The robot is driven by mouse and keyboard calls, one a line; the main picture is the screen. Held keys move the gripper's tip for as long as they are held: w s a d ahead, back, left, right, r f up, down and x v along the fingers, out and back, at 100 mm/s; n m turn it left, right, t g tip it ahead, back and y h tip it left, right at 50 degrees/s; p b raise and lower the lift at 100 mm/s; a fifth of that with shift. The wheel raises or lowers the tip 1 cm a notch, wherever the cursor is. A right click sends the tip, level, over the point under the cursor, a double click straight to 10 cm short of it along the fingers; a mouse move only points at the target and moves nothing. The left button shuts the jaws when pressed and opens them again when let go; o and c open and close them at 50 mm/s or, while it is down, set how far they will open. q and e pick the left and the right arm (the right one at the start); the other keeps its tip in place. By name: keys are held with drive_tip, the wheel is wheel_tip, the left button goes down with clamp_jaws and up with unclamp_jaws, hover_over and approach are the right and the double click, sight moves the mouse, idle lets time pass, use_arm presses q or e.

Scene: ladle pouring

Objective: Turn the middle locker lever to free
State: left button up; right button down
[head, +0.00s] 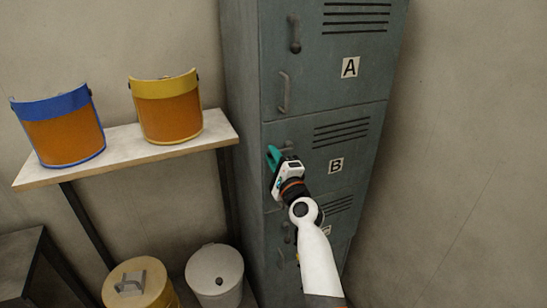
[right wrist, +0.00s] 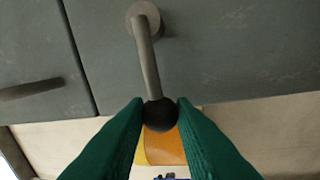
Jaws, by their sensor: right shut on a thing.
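The grey-green locker (head: 322,116) has doors marked A and B, with a third door below. The middle door is B (head: 336,166). Its lever is mostly hidden behind my right gripper (head: 273,158) in the head view. In the right wrist view the lever (right wrist: 149,62) is a dark metal rod running from a round pivot to a black ball knob (right wrist: 160,115). The green fingertips of my right gripper (right wrist: 160,112) are shut on the knob, one on each side. My left gripper is out of view.
Door A's lever (head: 294,36) hangs down above a bar handle (head: 283,92). A shelf (head: 125,158) at left holds a blue face shield (head: 62,127) and a yellow face shield (head: 167,107). A yellow-lidded bin (head: 135,285) and a grey bin (head: 214,272) stand below.

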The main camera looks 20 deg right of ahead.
drive_tip(key=shift+r, duration=0.1)
drive_tip(key=c, duration=1.2)
unclamp_jaws()
drive_tip(key=s+f+b, duration=0.2)
drive_tip(key=s, duration=0.9)
drive_tip(key=shift+s+d+f, duration=0.2)
drive_tip(key=shift+s+f, duration=0.05)
drive_tip(key=shift+s, duration=0.1)
